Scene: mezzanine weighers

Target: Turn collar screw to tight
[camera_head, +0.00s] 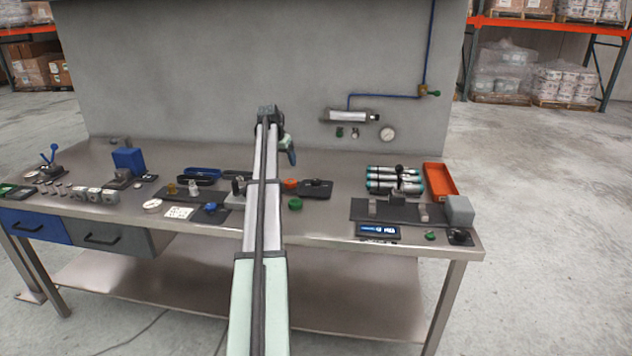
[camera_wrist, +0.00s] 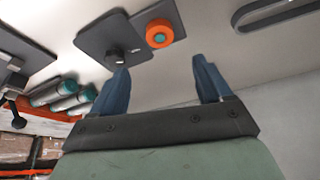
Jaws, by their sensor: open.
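My gripper (camera_wrist: 160,66) is open and empty, with its two blue fingers spread wide in the wrist view. In the head view my gripper (camera_head: 291,157) hangs above the back middle of the bench. Beyond the fingertips lie an orange ring (camera_wrist: 159,33) with a teal centre and a dark plate (camera_wrist: 98,36) carrying a black knob (camera_wrist: 116,55). Both are apart from the fingers. In the head view the orange ring (camera_head: 290,184) lies left of the dark plate (camera_head: 315,191). I cannot tell which part is the collar screw or how tight it is.
Teal-ended cylinders (camera_head: 393,170) and an orange tray (camera_head: 440,181) stand to the right. A dark fixture plate (camera_head: 372,211) with a grey block (camera_head: 459,210) is at the front right. A green knob (camera_head: 295,204) lies near the front. A grey wall stands behind the bench.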

